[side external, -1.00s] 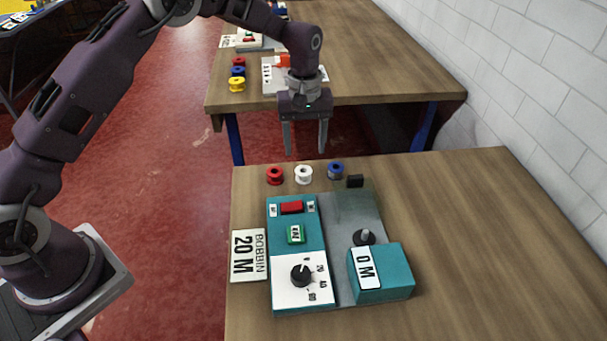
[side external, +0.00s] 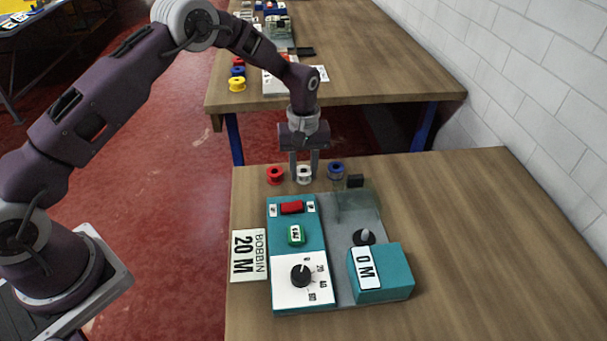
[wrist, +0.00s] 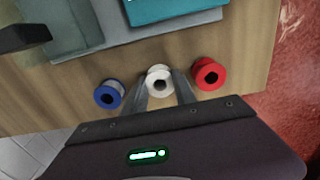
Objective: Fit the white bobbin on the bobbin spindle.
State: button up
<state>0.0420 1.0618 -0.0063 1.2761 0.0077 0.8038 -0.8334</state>
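The white bobbin (side external: 304,175) stands on the near table's back edge, between a red bobbin (side external: 275,175) and a blue bobbin (side external: 336,170). My gripper (side external: 304,178) points down over it, one finger on each side. In the wrist view the fingers close in on both sides of the white bobbin (wrist: 159,80) and appear to touch it. The bobbin still looks level with its neighbours. The bobbin spindle (side external: 366,235), a short grey post on a dark base, stands bare on the grey plate beside the teal box.
A teal box (side external: 396,272) reads "0 M". A clear upright guard (side external: 357,203) and black block (side external: 355,181) stand behind the spindle. The table's right side is clear.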

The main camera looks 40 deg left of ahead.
grip_shut()
notch_tip(320, 180, up, 10)
jog(key=d, duration=0.3)
jog(key=s+d, duration=0.1)
jog(key=d, duration=0.2)
jog(key=s+d, duration=0.1)
jog(key=d, duration=0.3)
jog(key=shift+r, duration=0.3)
send_over(366, 232)
jog(key=shift+r, duration=0.3)
jog(key=shift+f, duration=0.1)
jog(key=shift+f, duration=2.85)
jog(key=shift+f, duration=1.85)
